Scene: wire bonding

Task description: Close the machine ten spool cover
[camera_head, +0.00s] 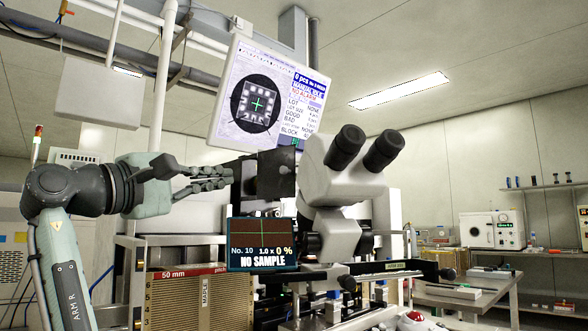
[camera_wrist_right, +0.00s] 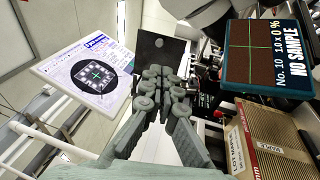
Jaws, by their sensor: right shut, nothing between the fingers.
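The No. 10 machine carries a dark, flat plate (camera_head: 276,176), which looks like the spool cover, left of the microscope. The plate also shows in the right wrist view (camera_wrist_right: 153,50), just beyond my fingertips, with a small round mark on it. I cannot tell how far it is swung open. My right gripper (camera_head: 222,178) reaches in from the left, its fingers together and empty, left of the plate and apart from it in the head view. In the right wrist view its fingertips (camera_wrist_right: 161,74) overlap the plate's lower edge; contact is unclear. My left gripper is not in view.
The microscope (camera_head: 345,175) stands close right of the plate. A "NO SAMPLE" screen (camera_head: 262,245) sits below it, and a large monitor (camera_head: 265,97) hangs above. A brown 50 mm magazine (camera_head: 190,300) stands lower left. A side bench (camera_head: 470,300) is at the right.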

